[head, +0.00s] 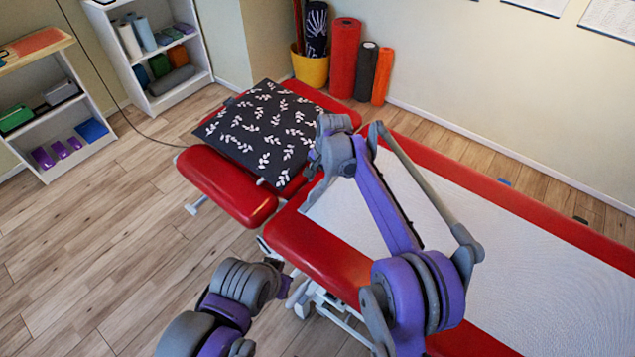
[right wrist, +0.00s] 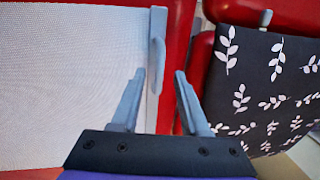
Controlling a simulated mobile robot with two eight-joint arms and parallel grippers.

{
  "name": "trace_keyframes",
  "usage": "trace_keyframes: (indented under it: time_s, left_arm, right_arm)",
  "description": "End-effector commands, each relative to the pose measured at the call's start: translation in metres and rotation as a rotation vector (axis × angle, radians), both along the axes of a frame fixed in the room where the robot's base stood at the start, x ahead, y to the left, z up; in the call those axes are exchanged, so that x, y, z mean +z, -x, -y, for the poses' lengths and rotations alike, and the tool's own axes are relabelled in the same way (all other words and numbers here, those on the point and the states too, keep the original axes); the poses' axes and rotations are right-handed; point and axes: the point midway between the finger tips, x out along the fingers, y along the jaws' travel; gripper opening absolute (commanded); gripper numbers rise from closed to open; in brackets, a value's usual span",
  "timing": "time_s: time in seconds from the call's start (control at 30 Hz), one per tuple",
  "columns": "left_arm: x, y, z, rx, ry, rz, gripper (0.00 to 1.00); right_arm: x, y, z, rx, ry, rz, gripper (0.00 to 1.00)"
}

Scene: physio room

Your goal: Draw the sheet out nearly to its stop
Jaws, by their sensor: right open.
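The white sheet (head: 470,240) lies flat along the red treatment table (head: 310,250). It fills the left of the right wrist view (right wrist: 70,85). A grey bar with a handle (right wrist: 157,50) runs along its end edge, by the patterned pillow. My right gripper (right wrist: 160,77) is open over this end. Its fingers lie either side of the handle in the picture; I see no grip on it. In the head view my right arm hides the fingers and part of the sheet's end. My left arm shows at lower left, but its gripper is not visible.
A black pillow with white leaves (head: 260,130) lies on the red head section, near my right gripper. A red armrest (head: 228,190) juts out at the left. Shelves (head: 165,95), a yellow bucket (head: 312,68) and upright rolls (head: 344,60) stand behind. The floor at left is clear.

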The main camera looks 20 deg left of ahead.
Motion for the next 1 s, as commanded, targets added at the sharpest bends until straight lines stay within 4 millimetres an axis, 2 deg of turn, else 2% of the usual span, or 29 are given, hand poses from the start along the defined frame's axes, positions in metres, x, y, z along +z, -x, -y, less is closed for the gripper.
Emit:
trace_keyframes:
  time_s: [0.2, 0.43, 0.6, 1.0]
  left_arm:
    - [0.003, 0.000, 0.000, 0.000, 0.000, 0.001, 0.00]
    - [0.005, -0.001, 0.000, 0.000, 0.000, 0.002, 0.00]
    - [0.006, -0.001, 0.000, 0.000, 0.000, 0.002, 0.00]
    - [0.006, -0.001, 0.000, 0.000, 0.000, 0.002, 0.00]
  right_arm:
    - [0.046, 0.003, 0.009, -0.001, 0.000, 0.000, 0.45]
    - [0.081, 0.004, 0.016, -0.001, 0.000, 0.001, 0.45]
    - [0.089, 0.005, 0.018, -0.001, 0.000, 0.001, 0.45]
    - [0.089, 0.005, 0.017, -0.001, 0.000, 0.001, 0.45]
